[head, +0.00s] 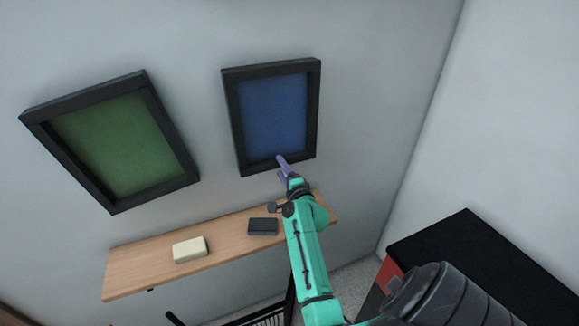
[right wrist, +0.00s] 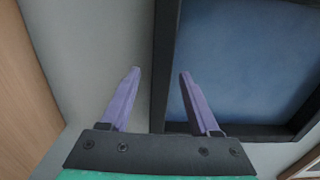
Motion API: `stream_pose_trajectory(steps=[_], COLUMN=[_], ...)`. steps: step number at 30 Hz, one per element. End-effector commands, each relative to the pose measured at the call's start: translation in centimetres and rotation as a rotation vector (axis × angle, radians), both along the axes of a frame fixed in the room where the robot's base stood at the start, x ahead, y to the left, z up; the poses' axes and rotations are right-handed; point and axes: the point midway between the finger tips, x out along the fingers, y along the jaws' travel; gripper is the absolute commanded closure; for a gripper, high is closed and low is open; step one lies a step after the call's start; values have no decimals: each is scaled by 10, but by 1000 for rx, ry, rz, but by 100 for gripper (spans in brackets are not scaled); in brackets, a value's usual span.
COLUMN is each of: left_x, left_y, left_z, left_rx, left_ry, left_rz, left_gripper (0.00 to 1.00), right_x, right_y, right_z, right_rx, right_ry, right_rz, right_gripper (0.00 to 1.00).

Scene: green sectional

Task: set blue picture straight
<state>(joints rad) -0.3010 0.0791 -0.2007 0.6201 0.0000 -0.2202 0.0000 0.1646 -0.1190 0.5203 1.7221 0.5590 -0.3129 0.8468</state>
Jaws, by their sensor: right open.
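The blue picture (head: 272,108), in a thick black frame, hangs on the wall at the upper middle of the head view. Its lower edge slopes up to the right there; camera slant makes its true tilt hard to judge. My right gripper (head: 281,167) is at the frame's lower edge, its purple fingers open. In the right wrist view the blue picture (right wrist: 245,60) fills the right side. There the right gripper (right wrist: 160,73) has one finger over bare wall and the other over the picture side, with the frame bar between them. Contact cannot be told. My left gripper is out of view.
A green picture (head: 118,145) in a black frame hangs clearly tilted at left. Below, a wooden shelf (head: 140,262) holds a cream block (head: 190,249) and a dark block (head: 263,227). A black-topped unit (head: 480,255) stands at lower right. Wall right of the blue picture is bare.

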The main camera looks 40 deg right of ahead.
Motion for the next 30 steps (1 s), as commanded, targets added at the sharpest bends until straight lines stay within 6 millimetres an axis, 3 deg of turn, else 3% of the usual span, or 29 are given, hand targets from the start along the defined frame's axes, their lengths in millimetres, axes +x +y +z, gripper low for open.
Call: stream_pose_trajectory(steps=[6, 12, 15, 19, 30], left_x=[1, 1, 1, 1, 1], left_y=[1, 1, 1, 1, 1], left_z=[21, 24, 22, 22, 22], left_rx=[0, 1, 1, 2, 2], left_ry=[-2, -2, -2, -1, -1], left_rz=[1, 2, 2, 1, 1], left_gripper=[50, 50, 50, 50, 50], right_x=[-51, -101, -116, -125, -125], right_y=[18, 36, 42, 45, 46], right_z=[3, 1, 0, 1, 1], right_rx=[0, 0, -1, 0, 0], right_ry=[6, 6, 3, 2, 1], right_rz=[0, 0, 1, 0, 0], right_gripper=[38, 38, 38, 38, 38])
